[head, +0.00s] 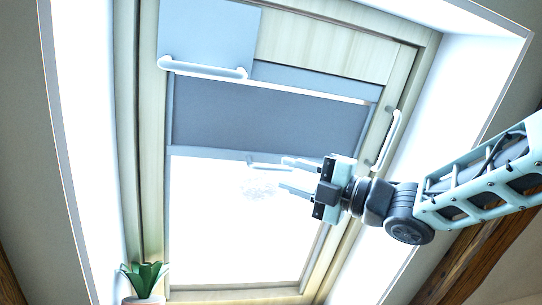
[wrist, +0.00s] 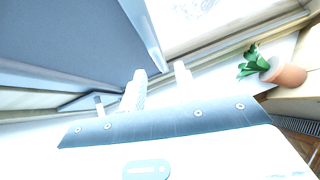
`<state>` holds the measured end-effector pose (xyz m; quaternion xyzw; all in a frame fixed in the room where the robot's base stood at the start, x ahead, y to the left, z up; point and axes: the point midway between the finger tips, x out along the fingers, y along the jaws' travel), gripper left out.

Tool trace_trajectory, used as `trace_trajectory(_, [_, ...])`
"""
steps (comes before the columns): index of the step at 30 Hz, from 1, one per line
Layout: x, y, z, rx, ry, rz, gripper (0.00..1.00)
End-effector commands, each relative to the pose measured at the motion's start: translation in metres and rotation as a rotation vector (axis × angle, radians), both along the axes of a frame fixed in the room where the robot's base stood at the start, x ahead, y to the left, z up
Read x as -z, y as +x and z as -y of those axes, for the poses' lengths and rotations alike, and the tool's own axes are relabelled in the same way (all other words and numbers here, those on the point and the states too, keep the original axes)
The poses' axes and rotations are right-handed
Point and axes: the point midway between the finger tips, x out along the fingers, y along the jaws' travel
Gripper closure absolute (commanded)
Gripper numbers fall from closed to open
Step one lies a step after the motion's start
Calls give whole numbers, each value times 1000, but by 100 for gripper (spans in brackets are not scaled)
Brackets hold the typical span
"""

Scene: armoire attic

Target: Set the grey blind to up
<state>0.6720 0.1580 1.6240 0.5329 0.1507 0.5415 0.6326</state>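The grey blind (head: 265,115) covers the upper part of the roof window, and bright glass shows below its bottom bar. A small pale handle (head: 264,166) sits at the middle of that bar. My gripper (head: 283,174) is just right of and slightly below the handle, fingers pointing left, spread apart with nothing seen held. Its upper finger looks close to the handle's right end; I cannot tell whether they touch. In the wrist view the blind (wrist: 65,40) fills the upper left, and the fingers (wrist: 158,80) are apart.
A white bar handle (head: 205,68) is on the panel above the blind. Another white handle (head: 387,140) is on the right frame, close to my wrist. A potted plant (head: 144,280) stands at the lower left. The glass (head: 235,235) below the blind is clear.

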Motion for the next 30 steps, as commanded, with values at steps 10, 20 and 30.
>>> trace_trajectory(10, [-20,18,-40,-1,1,0,68])
trace_trajectory(20, [-20,20,-44,1,1,0,68])
trace_trajectory(30, [-21,19,-44,1,1,0,100])
